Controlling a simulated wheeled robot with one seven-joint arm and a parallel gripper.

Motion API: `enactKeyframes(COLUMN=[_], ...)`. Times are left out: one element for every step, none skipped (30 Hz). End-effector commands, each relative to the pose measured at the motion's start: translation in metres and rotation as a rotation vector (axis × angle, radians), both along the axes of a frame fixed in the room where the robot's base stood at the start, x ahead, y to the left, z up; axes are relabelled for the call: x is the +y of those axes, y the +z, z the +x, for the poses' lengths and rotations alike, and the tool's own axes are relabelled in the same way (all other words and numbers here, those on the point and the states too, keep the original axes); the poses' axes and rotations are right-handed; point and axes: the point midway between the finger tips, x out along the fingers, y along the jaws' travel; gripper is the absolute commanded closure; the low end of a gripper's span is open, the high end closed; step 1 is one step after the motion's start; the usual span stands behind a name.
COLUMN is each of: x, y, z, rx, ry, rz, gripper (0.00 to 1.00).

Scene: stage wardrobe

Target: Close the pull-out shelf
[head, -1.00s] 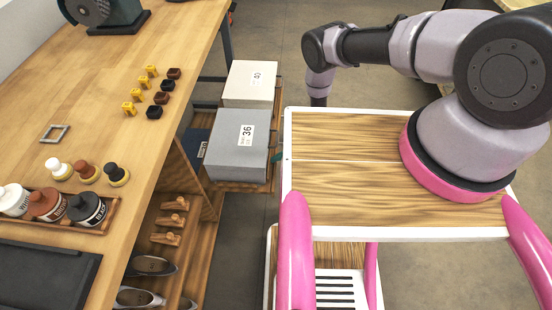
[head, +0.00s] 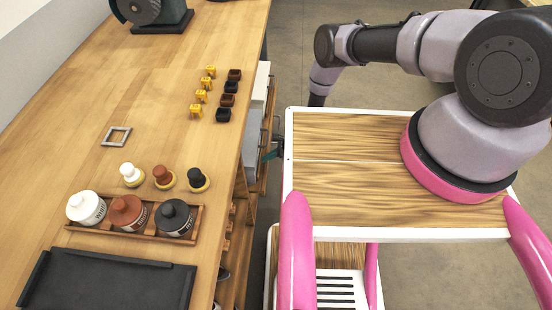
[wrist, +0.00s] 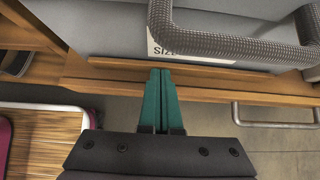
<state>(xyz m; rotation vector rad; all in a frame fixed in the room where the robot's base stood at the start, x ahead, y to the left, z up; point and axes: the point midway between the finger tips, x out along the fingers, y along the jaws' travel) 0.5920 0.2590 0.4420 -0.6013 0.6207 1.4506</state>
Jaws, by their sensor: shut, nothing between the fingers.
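The pull-out shelf (wrist: 110,88) is a wooden board with a raised front strip, and its front edge runs across the wrist view. It carries a grey box with a white label (wrist: 190,45) and a knurled metal handle (wrist: 250,45). In the head view the grey box (head: 255,150) and a pale box (head: 261,85) show only as a narrow strip beyond the bench edge. My gripper (wrist: 160,73) has its teal fingers shut together and empty, tips at the shelf's front edge; contact is likely but not certain. It also shows small in the head view (head: 272,153).
The wooden bench (head: 60,160) fills the left, holding a bottle rack (head: 150,237), a black tray (head: 110,285), a metal frame (head: 116,136) and small yellow and dark pieces. A second metal handle (wrist: 285,123) shows below the shelf. Open floor (head: 400,275) lies right.

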Motion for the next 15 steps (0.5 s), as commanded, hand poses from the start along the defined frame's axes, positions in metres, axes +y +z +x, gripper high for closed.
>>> enactKeyframes(x=[0.01,0.015,0.02,0.024,0.028,0.033,0.036,0.039,0.042,0.043,0.045,0.047,0.048,0.049,0.05], y=[0.0,0.0,0.0,0.0,0.0,0.0,0.0,0.0,0.0,0.0,0.0,0.0,0.0,0.0,0.0], z=[0.0,0.0,0.0,0.0,0.0,0.001,0.001,0.001,0.001,0.001,0.001,0.001,0.002,0.002,0.001], rx=[-0.001,-0.001,0.0,0.0,-0.001,0.0,0.001,0.001,0.001,0.0,0.0,0.0,0.001,0.001,0.001], ry=[0.001,0.001,0.0,0.0,0.001,0.0,-0.001,-0.001,-0.001,0.0,0.0,0.0,-0.001,-0.001,-0.001], rz=[0.002,0.002,0.002,0.002,0.001,0.001,0.002,0.001,0.001,0.0,0.0,0.0,0.0,0.001,0.001], gripper=[1.0,1.0,1.0,1.0,1.0,1.0,1.0,1.0,1.0,1.0,1.0,1.0,1.0,1.0,1.0])
